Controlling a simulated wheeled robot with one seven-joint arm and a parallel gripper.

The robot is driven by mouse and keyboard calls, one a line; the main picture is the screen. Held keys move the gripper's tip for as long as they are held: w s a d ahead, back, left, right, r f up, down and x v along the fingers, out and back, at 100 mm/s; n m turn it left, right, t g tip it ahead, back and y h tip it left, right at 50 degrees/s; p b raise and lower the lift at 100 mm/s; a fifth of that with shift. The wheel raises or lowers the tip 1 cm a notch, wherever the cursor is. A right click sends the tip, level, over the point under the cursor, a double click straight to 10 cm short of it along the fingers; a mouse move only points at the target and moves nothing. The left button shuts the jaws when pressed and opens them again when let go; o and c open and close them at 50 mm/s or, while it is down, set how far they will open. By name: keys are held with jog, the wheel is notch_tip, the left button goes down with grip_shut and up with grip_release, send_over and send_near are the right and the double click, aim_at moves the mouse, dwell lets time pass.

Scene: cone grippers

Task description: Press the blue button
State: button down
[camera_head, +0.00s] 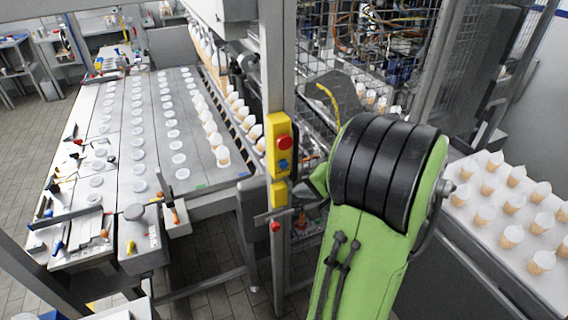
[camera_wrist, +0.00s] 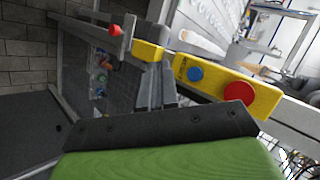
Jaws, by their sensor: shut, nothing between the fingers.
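The blue button (camera_head: 283,163) sits below the red button (camera_head: 284,142) on a yellow control box (camera_head: 271,128) fixed to a grey upright post. In the wrist view the blue button (camera_wrist: 195,73) and the larger red button (camera_wrist: 238,91) face the camera, uncovered. My gripper (camera_wrist: 155,70) shows its grey fingers together and empty, their tips left of the blue button in that view. I see a gap in the picture between the tips and the button; the depth is hard to judge. In the head view my green arm hides most of the gripper.
A second, smaller yellow box (camera_head: 279,194) and another red button (camera_head: 275,227) are lower on the post (camera_head: 272,60). A table with rows of white cups (camera_head: 165,130) stands left. A cone tray (camera_head: 510,215) is right. Wire mesh is behind the arm.

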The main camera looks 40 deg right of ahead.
jog(key=p, duration=0.2)
send_near(277, 172)
jog(key=f, duration=0.1)
jog(key=w+f, duration=0.1)
jog(key=shift+w+a+f, duration=0.3)
jog(key=shift+a+f, duration=0.05)
jog(key=shift+w, duration=0.1)
dwell(1.4)
jog(key=shift+w+d, duration=0.1)
jog(key=shift+w, duration=0.2)
jog(key=shift+w+d, duration=0.15)
jog(key=shift+w, duration=0.25)
dwell(0.6)
dwell(0.3)
jog(key=shift+s+a, duration=0.3)
jog(key=shift+s, duration=0.55)
jog(key=shift+b, duration=0.3)
jog(key=shift+s+a+b, duration=0.25)
jog(key=shift+s+b, duration=0.05)
jog(key=shift+s, duration=0.5)
jog(key=shift+s+a+b, duration=0.2)
jog(key=shift+s+b, duration=0.15)
jog(key=shift+s, duration=0.45)
jog(key=shift+s+a+b, duration=0.25)
jog(key=shift+s+b, duration=0.05)
jog(key=shift+s, duration=0.5)
